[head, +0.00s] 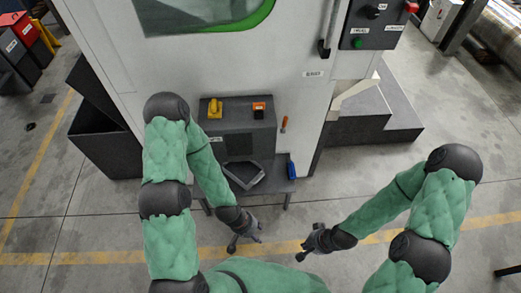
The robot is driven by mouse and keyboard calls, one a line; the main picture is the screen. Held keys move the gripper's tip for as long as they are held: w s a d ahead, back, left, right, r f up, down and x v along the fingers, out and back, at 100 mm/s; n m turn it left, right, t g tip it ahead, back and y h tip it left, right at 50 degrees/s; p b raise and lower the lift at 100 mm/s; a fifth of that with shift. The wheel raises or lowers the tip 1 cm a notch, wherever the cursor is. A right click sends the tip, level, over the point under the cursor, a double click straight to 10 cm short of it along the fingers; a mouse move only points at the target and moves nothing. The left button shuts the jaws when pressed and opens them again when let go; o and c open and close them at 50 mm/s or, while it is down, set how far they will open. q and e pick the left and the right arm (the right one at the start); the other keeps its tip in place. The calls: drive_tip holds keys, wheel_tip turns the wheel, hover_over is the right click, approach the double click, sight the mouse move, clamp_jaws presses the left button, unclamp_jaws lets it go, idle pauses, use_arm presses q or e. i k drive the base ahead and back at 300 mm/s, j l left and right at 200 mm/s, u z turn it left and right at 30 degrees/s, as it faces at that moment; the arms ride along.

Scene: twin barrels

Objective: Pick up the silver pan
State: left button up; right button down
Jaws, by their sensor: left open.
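A grey, angular shallow pan (243,175), the only pan-like thing in view, lies on the small dark table in front of the machine. Its surface looks dull grey rather than bright silver. My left gripper (246,245) is open and empty, in front of the table and below the pan in the picture, apart from it. My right gripper (307,243) is to the right of the left one, in front of the table, with its fingers spread and nothing between them.
The small table (275,186) stands against a large machine (200,65). A blue item (291,170) is at its right edge. Yellow (215,108) and orange (259,110) items sit above the pan. A dark bin (107,140) stands left. Floor around my grippers is clear.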

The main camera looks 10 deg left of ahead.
sight(246, 174)
drive_tip(key=i+j, duration=0.1)
drive_tip(key=j, duration=0.5)
drive_tip(key=i+j, duration=0.1)
drive_tip(key=j, duration=0.5)
drive_tip(key=i+j, duration=0.15)
drive_tip(key=j, duration=0.45)
drive_tip(key=i+j, duration=0.1)
drive_tip(key=j, duration=0.45)
drive_tip(key=z, duration=0.05)
